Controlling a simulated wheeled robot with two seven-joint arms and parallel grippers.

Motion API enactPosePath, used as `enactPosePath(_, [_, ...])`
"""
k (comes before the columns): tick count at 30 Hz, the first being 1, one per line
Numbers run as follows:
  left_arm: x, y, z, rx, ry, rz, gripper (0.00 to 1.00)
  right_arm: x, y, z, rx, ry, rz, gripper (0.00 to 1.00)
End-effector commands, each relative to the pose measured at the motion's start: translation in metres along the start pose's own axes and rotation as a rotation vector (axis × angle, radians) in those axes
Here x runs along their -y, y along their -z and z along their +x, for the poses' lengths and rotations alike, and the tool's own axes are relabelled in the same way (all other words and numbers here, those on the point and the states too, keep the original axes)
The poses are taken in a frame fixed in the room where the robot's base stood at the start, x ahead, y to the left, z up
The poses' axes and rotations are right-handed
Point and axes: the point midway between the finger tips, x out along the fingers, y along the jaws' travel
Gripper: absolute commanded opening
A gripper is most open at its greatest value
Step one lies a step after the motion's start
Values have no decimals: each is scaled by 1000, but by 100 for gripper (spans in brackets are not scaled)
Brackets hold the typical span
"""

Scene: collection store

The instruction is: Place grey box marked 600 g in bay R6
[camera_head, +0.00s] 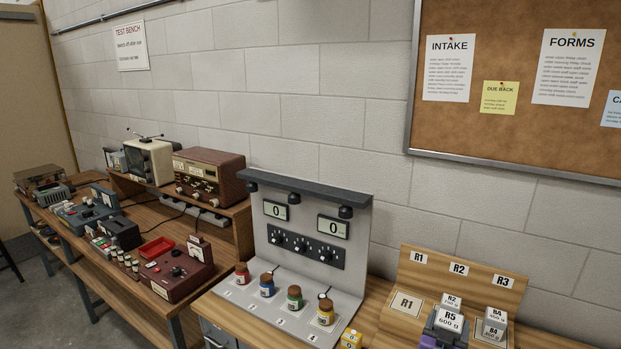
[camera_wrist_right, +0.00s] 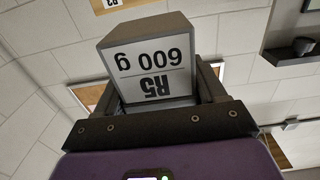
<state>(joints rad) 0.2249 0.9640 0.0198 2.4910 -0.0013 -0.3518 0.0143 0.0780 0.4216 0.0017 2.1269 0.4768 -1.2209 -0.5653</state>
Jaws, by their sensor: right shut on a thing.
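My right gripper (camera_head: 446,337) is at the bottom right of the head view, in front of the labelled board (camera_head: 462,270). The board carries labels R1, R2 and R3. I see no bay marked R6; the lower part of the rack is cut off or hidden by my gripper. My left gripper is not in view.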

Motion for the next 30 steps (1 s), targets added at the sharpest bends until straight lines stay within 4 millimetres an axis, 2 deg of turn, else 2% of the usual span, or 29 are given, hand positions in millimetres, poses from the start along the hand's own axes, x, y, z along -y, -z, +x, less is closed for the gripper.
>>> enactPosePath(5, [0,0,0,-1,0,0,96,21,-46,-19,6,95,-3,13])
enactPosePath(8, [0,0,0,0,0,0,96,36,-77,-38,8,176,-2,13])
enactPosePath(12, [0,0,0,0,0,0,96,56,-120,-74,9,312,1,13])
enactPosePath(15, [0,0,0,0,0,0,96,67,-142,-99,7,396,2,13])
enactPosePath(24, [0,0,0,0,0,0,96,84,-176,-156,2,561,3,13])
enactPosePath(30, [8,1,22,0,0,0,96,84,-198,-155,-5,560,4,13])
